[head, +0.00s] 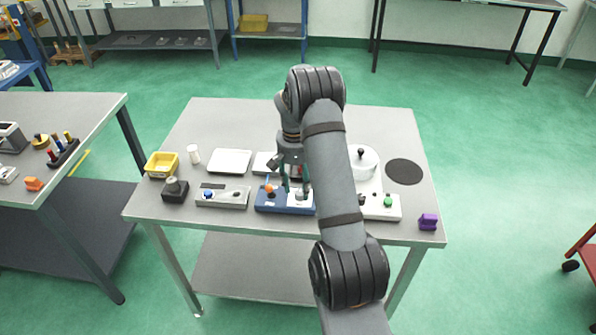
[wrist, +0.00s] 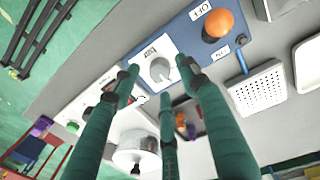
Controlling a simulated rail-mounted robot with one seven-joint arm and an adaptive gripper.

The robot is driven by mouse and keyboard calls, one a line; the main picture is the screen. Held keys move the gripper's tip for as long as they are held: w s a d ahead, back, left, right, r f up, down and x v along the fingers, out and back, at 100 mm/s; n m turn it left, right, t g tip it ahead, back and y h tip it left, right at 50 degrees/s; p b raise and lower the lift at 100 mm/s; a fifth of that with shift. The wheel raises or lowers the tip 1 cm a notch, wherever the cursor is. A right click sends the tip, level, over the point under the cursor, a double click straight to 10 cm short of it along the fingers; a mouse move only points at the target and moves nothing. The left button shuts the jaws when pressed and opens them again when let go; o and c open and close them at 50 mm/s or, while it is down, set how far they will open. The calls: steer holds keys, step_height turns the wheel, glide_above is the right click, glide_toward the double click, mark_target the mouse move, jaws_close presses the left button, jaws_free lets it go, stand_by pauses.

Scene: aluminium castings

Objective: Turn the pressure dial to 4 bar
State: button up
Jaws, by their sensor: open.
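The pressure dial is a pale round knob (wrist: 160,69) on a white plate with a small printed label, set in a blue box (wrist: 191,33). The blue box also shows in the head view (head: 268,205), near the front middle of the table. My gripper (head: 293,184) has several teal fingers and hangs over the blue box. In the wrist view its fingertips (wrist: 159,77) are spread around the knob, open. I cannot tell whether they touch it. The dial's scale and setting are too small to read.
An orange knob (wrist: 219,23) sits on the same blue box. A grey panel with a blue knob (head: 208,194) stands left of it. A box with a green button (head: 388,201) and a round metal pot (head: 364,160) stand to the right. The table's back left is clear.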

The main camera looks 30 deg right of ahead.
mark_target(297, 193)
step_height(297, 193, up, 10)
steer(key=shift+a, duration=0.3)
steer(key=shift+w, duration=0.1)
stand_by(0.3)
steer(key=f, duration=1.1)
steer(key=shift+d+f, duration=0.35)
steer(key=shift+f, duration=0.05)
steer(key=shift+m, duration=0.3)
steer(key=shift+r, duration=0.1)
